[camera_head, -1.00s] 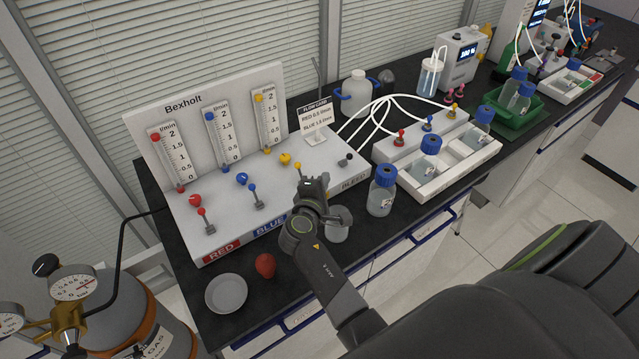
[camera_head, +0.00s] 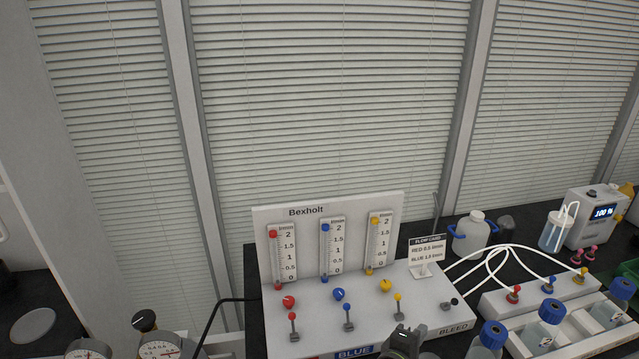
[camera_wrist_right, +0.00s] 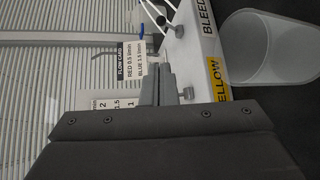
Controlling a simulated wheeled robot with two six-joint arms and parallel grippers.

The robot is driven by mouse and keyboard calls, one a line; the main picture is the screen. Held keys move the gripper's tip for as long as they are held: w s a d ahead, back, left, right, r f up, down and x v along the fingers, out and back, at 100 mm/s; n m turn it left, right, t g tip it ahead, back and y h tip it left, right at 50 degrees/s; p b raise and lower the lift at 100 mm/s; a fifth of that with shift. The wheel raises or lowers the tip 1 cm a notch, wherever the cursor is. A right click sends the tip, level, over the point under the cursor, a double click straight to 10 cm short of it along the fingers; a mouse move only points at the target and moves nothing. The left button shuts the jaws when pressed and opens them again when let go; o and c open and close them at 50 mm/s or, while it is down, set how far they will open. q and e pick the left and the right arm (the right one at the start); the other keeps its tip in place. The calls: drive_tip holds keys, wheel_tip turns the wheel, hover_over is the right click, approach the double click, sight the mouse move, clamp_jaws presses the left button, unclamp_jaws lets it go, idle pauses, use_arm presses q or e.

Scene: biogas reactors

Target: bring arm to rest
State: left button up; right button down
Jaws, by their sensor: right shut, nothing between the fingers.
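My right gripper (camera_head: 408,340) shows at the bottom edge of the head view, in front of the white Bexholt flow panel (camera_head: 330,303). Its fingers (camera_wrist_right: 160,88) are shut together and empty in the right wrist view. They point toward the panel's front, near the YELLOW label (camera_wrist_right: 219,78). A clear empty beaker (camera_wrist_right: 262,47) stands close beside the gripper in that view. I cannot tell from these views whether the gripper touches the panel. My left gripper is not in view.
The panel has red, blue and yellow knobs and levers, and a flow card (camera_head: 427,254). Behind are a jug (camera_head: 472,232) and a pump unit (camera_head: 592,215). Gauges (camera_head: 158,346) stand at lower left.

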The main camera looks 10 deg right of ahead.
drive_tip(key=s+d+f+m+g+y, duration=0.15)
drive_tip(key=s+d+m, duration=0.25)
drive_tip(key=s, duration=0.4)
drive_tip(key=s+d+f+m+g+y, duration=0.1)
drive_tip(key=s+d+f+m+g, duration=0.25)
drive_tip(key=s, duration=0.35)
drive_tip(key=s+a+r+m+g+y, duration=0.1)
drive_tip(key=s+a+m+y, duration=0.15)
drive_tip(key=s, duration=0.45)
drive_tip(key=s+a+r+m+g+y, duration=0.1)
drive_tip(key=s+a+r+m+y, duration=0.2)
drive_tip(key=s, duration=0.5)
wheel_tip(320, 180, down, 28)
drive_tip(key=d+n+g+y+b, duration=0.1)
drive_tip(key=y+b, duration=0.1)
drive_tip(key=b, duration=0.2)
drive_tip(key=s+f+b, duration=0.1)
drive_tip(key=s+f, duration=0.6)
drive_tip(key=f, duration=0.3)
drive_tip(key=s+a+f+g+b, duration=0.1)
drive_tip(key=s+f+b, duration=0.1)
drive_tip(key=s+f, duration=0.5)
wheel_tip(320, 180, down, 4)
drive_tip(key=shift+s, duration=0.35)
